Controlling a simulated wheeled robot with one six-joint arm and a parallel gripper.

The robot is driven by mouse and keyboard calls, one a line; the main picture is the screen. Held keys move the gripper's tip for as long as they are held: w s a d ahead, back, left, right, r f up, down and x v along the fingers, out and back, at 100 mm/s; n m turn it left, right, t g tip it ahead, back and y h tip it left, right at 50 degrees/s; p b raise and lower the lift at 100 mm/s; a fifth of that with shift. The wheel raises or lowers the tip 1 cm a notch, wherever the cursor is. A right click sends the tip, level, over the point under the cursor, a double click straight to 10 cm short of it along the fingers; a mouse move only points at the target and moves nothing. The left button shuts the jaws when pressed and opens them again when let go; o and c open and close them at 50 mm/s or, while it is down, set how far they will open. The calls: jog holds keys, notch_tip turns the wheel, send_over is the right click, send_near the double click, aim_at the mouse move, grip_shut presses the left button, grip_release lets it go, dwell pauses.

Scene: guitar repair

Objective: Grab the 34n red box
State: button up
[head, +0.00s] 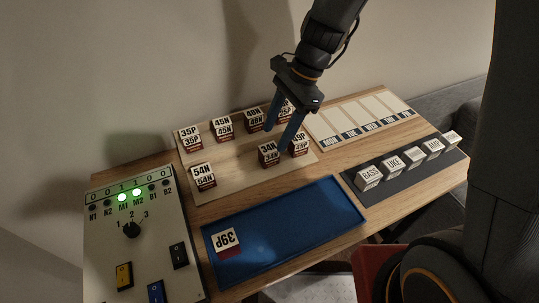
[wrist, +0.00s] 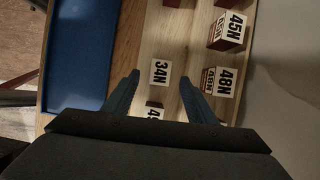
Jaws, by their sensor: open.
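The 34N box (head: 268,154) is a small box with a white top lettered 34N and a dark red side. It stands on the light wooden board (head: 235,179), left of a 49P box (head: 299,144). My gripper (head: 279,131) is open above the board, with its blue fingers pointing down close to the 34N box. In the wrist view the 34N box (wrist: 160,73) shows between and just beyond the two open fingertips (wrist: 158,82). Nothing is held. I cannot tell the exact height of the fingertips over the box.
Other labelled boxes stand on the board: 54N (head: 203,177), 45N (head: 223,129), 48N (head: 254,119) and 35P (head: 190,138). A blue tray (head: 300,226) in front holds a 39P box (head: 227,240). A control panel (head: 131,260) is at left; white labelled blocks (head: 369,177) are at right.

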aim_at(270, 147)
jog(key=shift+p+x, duration=0.65)
jog(key=shift+x, duration=2.65)
jog(key=shift+w, duration=0.1)
jog(key=c, duration=1.2)
